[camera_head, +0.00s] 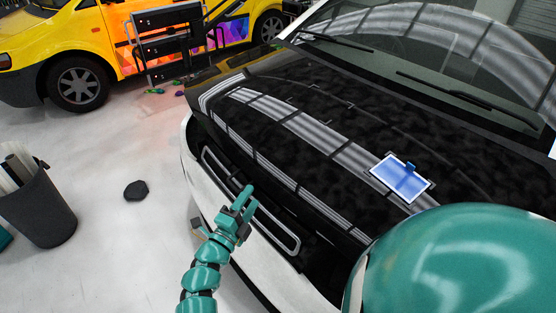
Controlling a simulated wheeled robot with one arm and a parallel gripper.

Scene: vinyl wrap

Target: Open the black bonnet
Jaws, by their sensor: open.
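The black bonnet (300,125) of a white car fills the middle and right of the view. It looks shut, lying flush down to the front of the car. The dark grille (272,222) with a pale frame sits below its front edge. My gripper (246,197) is at the end of my teal arm, in front of the grille and below the bonnet's front edge. It is open, with nothing seen between its fingers. Whether a finger touches the car cannot be told.
A blue-and-white clipboard-like item (401,178) lies on the bonnet. A grey bin (38,205) with rolls stands at the left. A dark flat object (136,190) lies on the floor. A yellow car (75,55) and a black cart (168,35) stand behind.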

